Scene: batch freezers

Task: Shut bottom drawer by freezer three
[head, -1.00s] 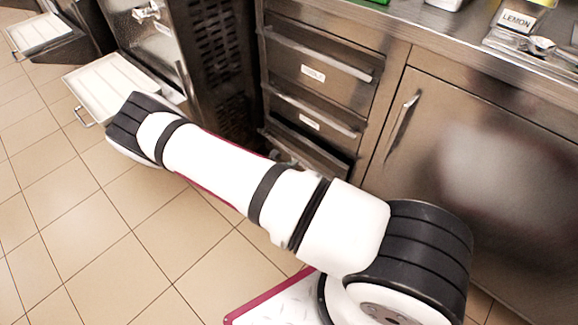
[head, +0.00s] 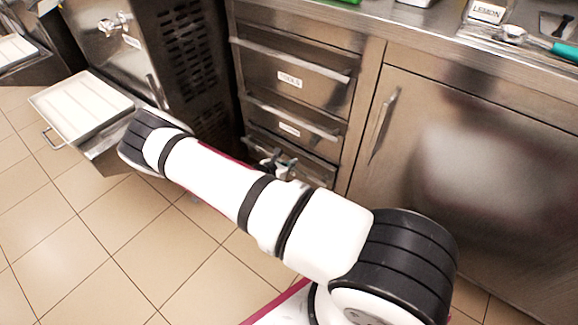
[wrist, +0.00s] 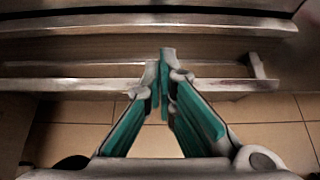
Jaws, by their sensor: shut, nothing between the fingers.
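A stack of drawers stands right of a steel freezer (head: 115,40). The bottom drawer (head: 318,172) is low, below the middle drawer (head: 325,118), and partly hidden by my arm. It looks about in line with the drawers above; a small gap cannot be ruled out. My gripper (head: 277,160) is in front of it, mostly behind my forearm. In the wrist view my gripper (wrist: 161,62) is shut and empty, its teal fingers together. The fingertips overlap a horizontal handle bar (wrist: 225,86) across a drawer front; I cannot tell whether they touch it.
A white tray (head: 85,103) with a wire handle juts out from the freezer at left. A cupboard door (head: 480,160) stands right of the drawers. The counter above holds a lemon label (head: 487,11) and utensils. Tiled floor (head: 90,235) is clear at left.

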